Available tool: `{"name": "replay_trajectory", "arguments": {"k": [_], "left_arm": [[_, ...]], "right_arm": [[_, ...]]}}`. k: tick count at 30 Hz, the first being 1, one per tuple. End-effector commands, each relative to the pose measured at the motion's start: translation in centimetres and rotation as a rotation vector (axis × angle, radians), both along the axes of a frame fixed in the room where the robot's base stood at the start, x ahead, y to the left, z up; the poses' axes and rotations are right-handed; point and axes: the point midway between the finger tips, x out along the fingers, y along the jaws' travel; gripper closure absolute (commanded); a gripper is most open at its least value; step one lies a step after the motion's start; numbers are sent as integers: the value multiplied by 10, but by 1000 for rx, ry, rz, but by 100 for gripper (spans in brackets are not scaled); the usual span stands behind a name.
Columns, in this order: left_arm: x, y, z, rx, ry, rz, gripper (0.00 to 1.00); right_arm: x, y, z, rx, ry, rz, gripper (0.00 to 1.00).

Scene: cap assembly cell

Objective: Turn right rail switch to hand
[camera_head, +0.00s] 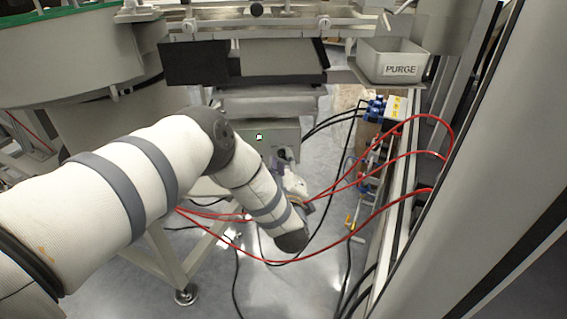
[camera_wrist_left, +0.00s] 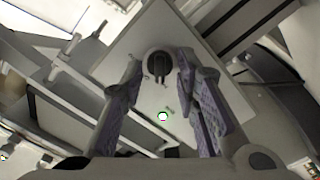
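The rail switch is a dark round rotary knob (camera_wrist_left: 158,65) with a raised grip bar, on a pale grey box face. In the left wrist view, the fingers of my left gripper (camera_wrist_left: 160,62) are spread on either side of the knob, with small gaps visible. I cannot tell how deep the tips reach. In the head view my left arm bends down to the grey switch box (camera_head: 262,150), with the gripper (camera_head: 281,155) at its front; the knob is hidden there. My right gripper is not in view.
A small round white indicator (camera_wrist_left: 162,117) sits on the same box face. Red hoses (camera_head: 330,245) and black cables loop beside and below my forearm. A tray marked PURGE (camera_head: 391,62) is at the upper right, above a valve block (camera_head: 385,108). A grey column stands at right.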

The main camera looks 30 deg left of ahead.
Motion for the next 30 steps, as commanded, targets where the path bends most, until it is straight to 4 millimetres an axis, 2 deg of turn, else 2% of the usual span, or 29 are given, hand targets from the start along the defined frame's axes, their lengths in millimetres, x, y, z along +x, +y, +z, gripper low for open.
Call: {"name": "replay_trajectory", "arguments": {"k": [4, 12, 15, 20, 30], "left_arm": [[-14, -10, -1, -1, 4, -3, 72], [-76, -47, -1, -1, 4, -3, 72], [-92, -57, -1, -1, 4, -2, 72], [-102, -63, 0, 0, 1, -1, 72], [-103, -63, 0, 0, 1, -1, 72]], "right_arm": [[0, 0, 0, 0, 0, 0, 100], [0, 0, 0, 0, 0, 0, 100], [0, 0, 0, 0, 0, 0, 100], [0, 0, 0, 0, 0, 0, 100], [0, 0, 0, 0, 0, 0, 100]]}}
